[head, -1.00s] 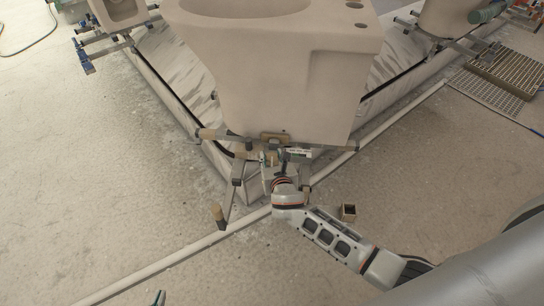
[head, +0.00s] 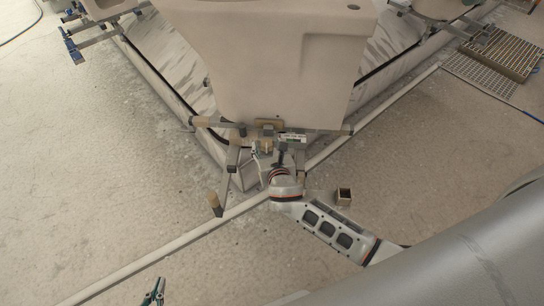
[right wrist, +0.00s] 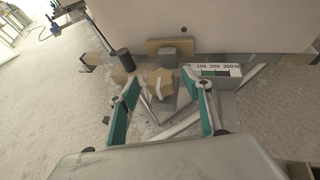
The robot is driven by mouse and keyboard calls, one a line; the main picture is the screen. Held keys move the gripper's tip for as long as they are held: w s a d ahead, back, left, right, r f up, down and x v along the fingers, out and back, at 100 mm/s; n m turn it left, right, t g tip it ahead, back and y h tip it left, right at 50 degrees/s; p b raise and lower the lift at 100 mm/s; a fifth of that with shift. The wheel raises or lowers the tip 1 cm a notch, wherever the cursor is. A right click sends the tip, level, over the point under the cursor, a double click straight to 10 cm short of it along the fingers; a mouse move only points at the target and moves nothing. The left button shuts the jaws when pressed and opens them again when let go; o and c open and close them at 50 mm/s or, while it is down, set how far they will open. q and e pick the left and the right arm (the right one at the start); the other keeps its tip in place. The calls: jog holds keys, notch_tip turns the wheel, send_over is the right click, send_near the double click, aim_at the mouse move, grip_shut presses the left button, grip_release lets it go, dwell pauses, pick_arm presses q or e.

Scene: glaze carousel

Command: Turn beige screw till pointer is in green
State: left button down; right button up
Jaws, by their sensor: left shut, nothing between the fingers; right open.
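The beige screw (right wrist: 159,86) has a lobed head and sits below the big beige ceramic piece (head: 275,70), on its metal clamp. My right gripper (right wrist: 163,100) is open, its teal fingers on either side of the screw, with visible gaps. In the head view my right gripper (head: 276,156) is at the clamp and partly hides the screw. A white gauge (right wrist: 214,70), marked 100, 200, 300 N, is just right of the screw. It has a dark green area; I cannot make out the pointer. My left gripper (head: 154,292) is shut and empty at the bottom edge of the head view.
A small open box (head: 343,197) lies on the floor right of my right arm. A pale pipe (head: 165,248) crosses the floor. The left floor is clear.

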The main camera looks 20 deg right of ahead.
jog(key=v, duration=0.9)
jog(key=shift+s, duration=0.15)
pick_arm(q)
jog(key=shift+n, duration=0.4)
jog(key=r+p, duration=0.1)
jog(key=p, duration=0.2)
jog(key=r+p, duration=0.2)
jog(key=p, duration=0.1)
jog(key=s+r+p, duration=0.1)
jog(key=r+p, duration=0.1)
jog(key=p, duration=0.1)
jog(key=shift+d, duration=0.4)
pick_arm(e)
jog(key=s+d+m+g+y, duration=0.1)
jog(key=s+m+y, duration=0.1)
jog(key=s+m, duration=0.9)
jog(key=s+d+f+m+g+y, duration=0.1)
jog(key=s+m+y, duration=0.1)
jog(key=s+m, duration=0.9)
jog(key=m, duration=0.8)
jog(key=shift+s+g+y, duration=0.25)
jog(key=shift+g+y, duration=0.05)
pick_arm(q)
jog(key=shift+w+r, duration=0.15)
jog(key=shift+r, duration=0.1)
pick_arm(e)
jog(key=shift+f, duration=0.1)
